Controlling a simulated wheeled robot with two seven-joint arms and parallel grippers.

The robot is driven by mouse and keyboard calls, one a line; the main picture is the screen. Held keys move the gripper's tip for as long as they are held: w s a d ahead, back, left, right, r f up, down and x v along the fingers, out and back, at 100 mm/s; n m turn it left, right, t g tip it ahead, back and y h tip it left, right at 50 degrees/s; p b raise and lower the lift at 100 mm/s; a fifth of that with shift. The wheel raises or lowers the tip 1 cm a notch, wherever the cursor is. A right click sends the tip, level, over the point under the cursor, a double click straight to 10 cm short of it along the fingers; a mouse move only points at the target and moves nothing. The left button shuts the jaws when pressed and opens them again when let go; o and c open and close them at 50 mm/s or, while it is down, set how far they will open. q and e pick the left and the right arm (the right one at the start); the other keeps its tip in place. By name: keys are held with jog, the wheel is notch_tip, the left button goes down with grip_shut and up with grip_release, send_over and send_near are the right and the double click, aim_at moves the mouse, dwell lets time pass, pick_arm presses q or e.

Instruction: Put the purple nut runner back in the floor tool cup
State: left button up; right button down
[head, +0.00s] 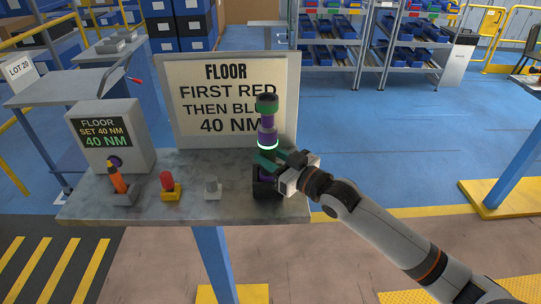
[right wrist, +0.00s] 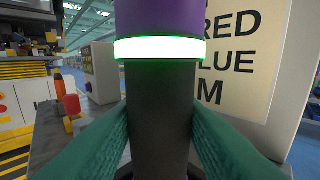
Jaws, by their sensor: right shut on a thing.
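The purple nut runner (head: 267,132) stands upright at the right end of the grey bench, with a green top and a lit pale-green ring. My right gripper (head: 269,157) is shut on its dark lower body. In the right wrist view, the dark body (right wrist: 160,115) is between the teal fingers (right wrist: 160,145), below the glowing ring. A dark cup with purple on it (head: 262,187) stands on the bench directly below the gripper. The gripper hides the tool's lower end, so I cannot tell whether it is inside the cup. My left gripper is not in view.
On the bench (head: 150,210) are an orange tool (head: 117,181) in a grey cup, a red button (head: 167,181) on a yellow base and a small grey piece (head: 212,188). A display box (head: 110,140) and a sign board (head: 228,122) stand behind. Bare bench lies left of the dark cup.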

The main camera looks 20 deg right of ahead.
jog(key=shift+f, duration=0.1)
jog(key=c, duration=1)
grip_release()
jog(key=shift+o, duration=0.6)
jog(key=shift+f, duration=0.25)
jog(key=shift+p+v, duration=0.35)
jog(key=shift+v, duration=0.85)
jog(key=shift+p+v, duration=0.75)
jog(key=shift+v, duration=1.6)
jog(key=shift+r, duration=0.1)
